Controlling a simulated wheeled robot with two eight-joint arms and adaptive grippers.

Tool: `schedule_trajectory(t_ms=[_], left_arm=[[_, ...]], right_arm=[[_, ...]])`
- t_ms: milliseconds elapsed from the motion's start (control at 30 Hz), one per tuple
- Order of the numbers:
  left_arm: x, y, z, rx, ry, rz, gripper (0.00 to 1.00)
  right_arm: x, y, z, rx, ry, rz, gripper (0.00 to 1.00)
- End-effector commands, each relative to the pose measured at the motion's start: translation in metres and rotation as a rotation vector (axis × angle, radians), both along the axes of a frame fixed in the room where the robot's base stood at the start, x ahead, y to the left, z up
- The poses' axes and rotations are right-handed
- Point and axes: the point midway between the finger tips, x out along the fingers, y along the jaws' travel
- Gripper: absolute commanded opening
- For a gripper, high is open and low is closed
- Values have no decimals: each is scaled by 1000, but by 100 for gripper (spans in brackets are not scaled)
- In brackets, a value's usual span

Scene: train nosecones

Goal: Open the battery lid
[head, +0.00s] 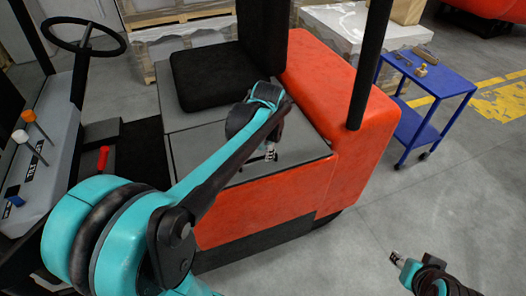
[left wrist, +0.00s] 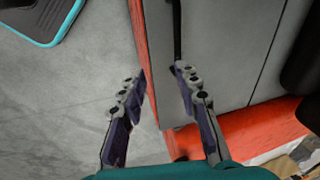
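The orange vehicle (head: 262,205) has a flat grey lid (head: 305,150) on top, beside the black seat (head: 205,75). The lid looks shut and lies flush. My left gripper (head: 271,152) is just above the lid near its front edge. In the left wrist view my left gripper (left wrist: 160,78) is open and empty, its fingers apart over the orange rim (left wrist: 150,60) and the edge of the grey lid (left wrist: 215,45). A thin black bar (left wrist: 177,30) runs along that edge, near the right fingertip. My right gripper (head: 397,258) is low at the right, over the floor; its fingers are too small to judge.
A black post (head: 370,65) rises from the orange body. A steering wheel (head: 83,36) and levers are at the left. A blue cart (head: 430,75) with small items stands at the right. Wrapped pallets (head: 185,40) are behind. The floor at the lower right is mostly clear.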

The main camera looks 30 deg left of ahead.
Motion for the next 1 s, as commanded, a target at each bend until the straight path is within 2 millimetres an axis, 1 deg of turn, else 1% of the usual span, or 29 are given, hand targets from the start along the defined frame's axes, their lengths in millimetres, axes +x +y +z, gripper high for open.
schedule_trajectory(t_ms=[33,100,233,367,600,700,833,1000], left_arm=[[11,9,-2,10,29,-27,32],[20,18,-7,22,64,-65,32],[29,29,-14,33,102,-105,32],[33,32,-27,34,111,-115,32],[37,37,-66,34,110,-116,32],[39,40,-79,34,109,-115,32],[40,41,-89,34,109,-115,32],[41,42,-91,34,109,-115,32]], right_arm=[[0,0,4,0,0,0,40],[0,0,5,0,0,0,40],[0,0,6,0,0,0,40],[0,0,2,0,0,0,40],[0,0,-11,0,0,0,40],[0,0,-15,0,0,0,40],[0,0,-18,0,0,0,40],[0,0,-17,0,0,0,40]])
